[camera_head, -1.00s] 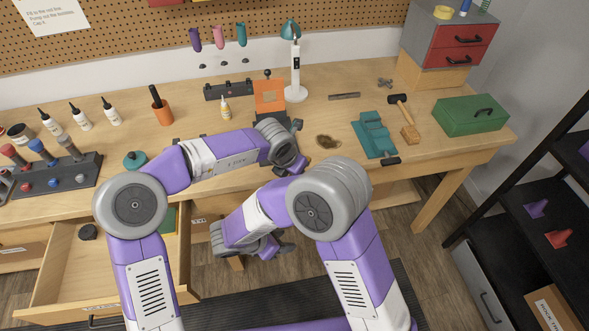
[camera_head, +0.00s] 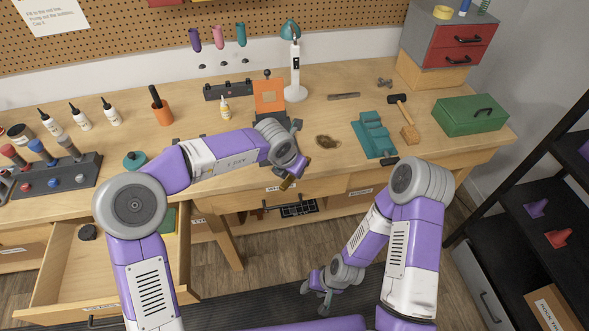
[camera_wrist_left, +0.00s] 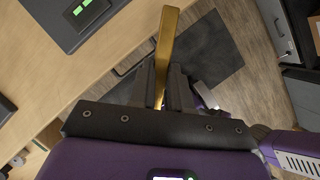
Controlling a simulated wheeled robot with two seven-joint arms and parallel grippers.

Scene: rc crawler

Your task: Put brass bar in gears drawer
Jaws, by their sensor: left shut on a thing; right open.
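The brass bar (camera_head: 288,182) is a small gold piece held at the tip of my left gripper (camera_head: 293,172), just off the front edge of the bench. In the left wrist view the bar (camera_wrist_left: 167,40) sticks out long and gold from between the shut fingers (camera_wrist_left: 161,82). My right gripper (camera_head: 318,290) is open and empty, low in front of the bench. A drawer (camera_head: 75,275) at the left is pulled far out; its label is unreadable. Other labelled drawer fronts (camera_head: 325,187) sit under the bench's middle; I cannot tell which is the gears drawer.
The open left drawer holds a dark round piece (camera_head: 88,232) and a green item (camera_head: 169,220). A black grid-like piece (camera_head: 299,209) shows below the middle front. A black shelf is at right.

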